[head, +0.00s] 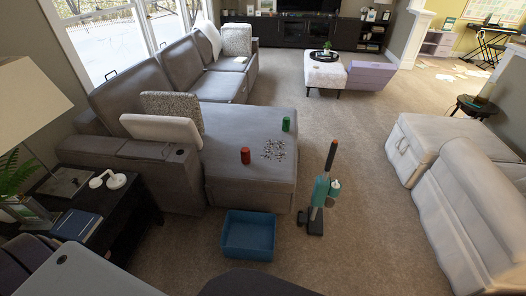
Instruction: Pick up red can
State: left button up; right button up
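A green can (286,124) stands further back on the same chaise. A patch of small grey and white pieces (273,149) lies just right of the red can. Neither of my grippers shows in the head view.
A blue open bin (248,236) sits on the carpet in front of the chaise. A teal upright vacuum (322,192) stands to its right. A dark side table (100,215) is at left, a light sofa (455,195) at right. Carpet between the vacuum and light sofa is clear.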

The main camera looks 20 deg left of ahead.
aim_at(245, 152)
jog(key=i+j+z, duration=0.15)
jog(key=j, duration=0.2)
jog(key=i+j+z, duration=0.2)
jog(key=j, duration=0.2)
jog(key=j+z, duration=0.15)
jog(key=j, duration=0.25)
